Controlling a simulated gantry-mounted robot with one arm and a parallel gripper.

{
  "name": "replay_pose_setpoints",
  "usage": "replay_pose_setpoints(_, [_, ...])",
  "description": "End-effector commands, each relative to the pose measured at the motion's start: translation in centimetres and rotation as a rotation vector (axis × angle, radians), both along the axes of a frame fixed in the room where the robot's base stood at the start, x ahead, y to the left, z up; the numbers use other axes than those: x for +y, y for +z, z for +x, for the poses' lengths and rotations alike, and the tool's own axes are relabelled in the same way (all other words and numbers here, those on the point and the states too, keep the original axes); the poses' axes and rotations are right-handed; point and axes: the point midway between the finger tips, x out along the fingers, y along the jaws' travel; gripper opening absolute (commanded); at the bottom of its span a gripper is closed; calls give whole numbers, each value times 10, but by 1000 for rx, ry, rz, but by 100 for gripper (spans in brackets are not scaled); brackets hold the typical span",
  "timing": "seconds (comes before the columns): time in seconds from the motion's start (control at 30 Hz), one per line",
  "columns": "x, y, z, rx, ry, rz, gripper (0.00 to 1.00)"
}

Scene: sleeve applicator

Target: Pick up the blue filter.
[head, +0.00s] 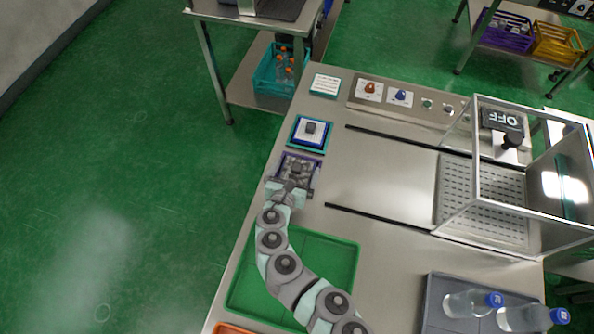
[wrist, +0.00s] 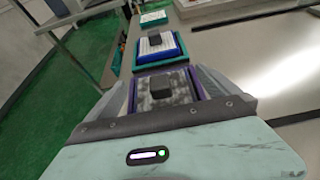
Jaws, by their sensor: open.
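The blue filter (head: 309,138) has a blue frame, a pale face and a dark block-shaped grip on top. It lies in a teal-edged holder near the left edge of the bench, and shows in the upper middle of the wrist view (wrist: 147,48). My gripper (head: 292,184) is open, nearer the front than the blue filter and apart from it. Its fingers (wrist: 165,82) stand either side of a purple-framed filter (wrist: 180,92) with a mottled grey face and a dark grip. I cannot tell whether they touch it.
A white label card (head: 325,84) lies behind the blue filter. A control panel (head: 400,97) is to its right, and a clear-walled machine (head: 484,205) stands farther right. A green tray (head: 342,252) and a grey tray with bottles (head: 432,300) are nearer the front. The bench middle is clear.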

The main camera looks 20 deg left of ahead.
Motion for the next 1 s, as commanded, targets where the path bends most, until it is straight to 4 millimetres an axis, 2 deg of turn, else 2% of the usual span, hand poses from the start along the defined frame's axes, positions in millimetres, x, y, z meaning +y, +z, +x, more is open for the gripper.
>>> replay_pose_setpoints(0.33, [5,-16,37,0,-7,-1,100])
replay_pose_setpoints(0.67, [7,-18,43,0,-1,-1,100])
replay_pose_setpoints(1.0, [6,-18,43,0,-2,-1,72])
